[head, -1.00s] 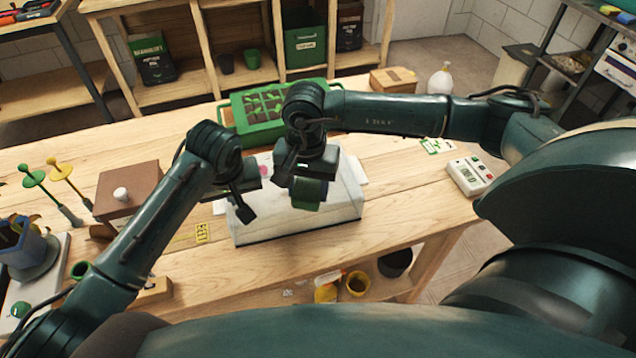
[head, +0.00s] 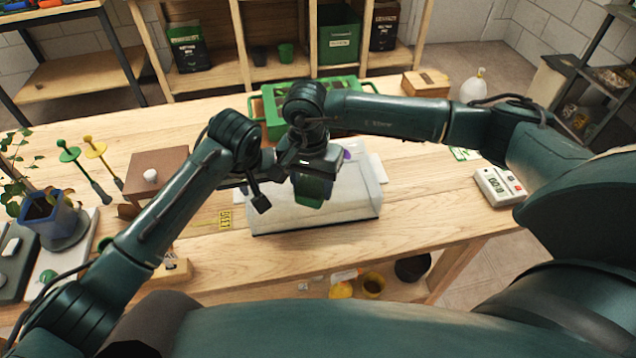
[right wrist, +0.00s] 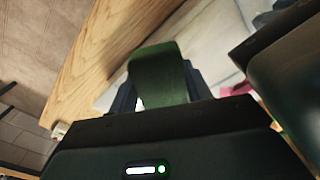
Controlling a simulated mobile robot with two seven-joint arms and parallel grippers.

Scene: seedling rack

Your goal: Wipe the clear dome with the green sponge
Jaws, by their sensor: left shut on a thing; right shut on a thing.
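The clear dome (head: 350,200) is a long, low, see-through box on the wooden table in the middle of the head view. My right gripper (head: 314,172) is over its middle, shut on the green sponge (head: 311,190). The sponge also shows in the right wrist view (right wrist: 158,75), sticking out past the fingers. I cannot tell whether it touches the dome. My left gripper (head: 260,190) is at the dome's left end, shut, seemingly on its edge; the grip itself is hidden. A purple patch (head: 347,155) shows at the dome's back, beside my right gripper.
A green seedling tray (head: 273,127) stands behind the dome, partly hidden by my right arm. A brown box (head: 158,172) and a potted plant (head: 48,215) are on the left. A white timer (head: 498,186) and a white bottle (head: 473,87) stand right. The table's front edge is close to the dome.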

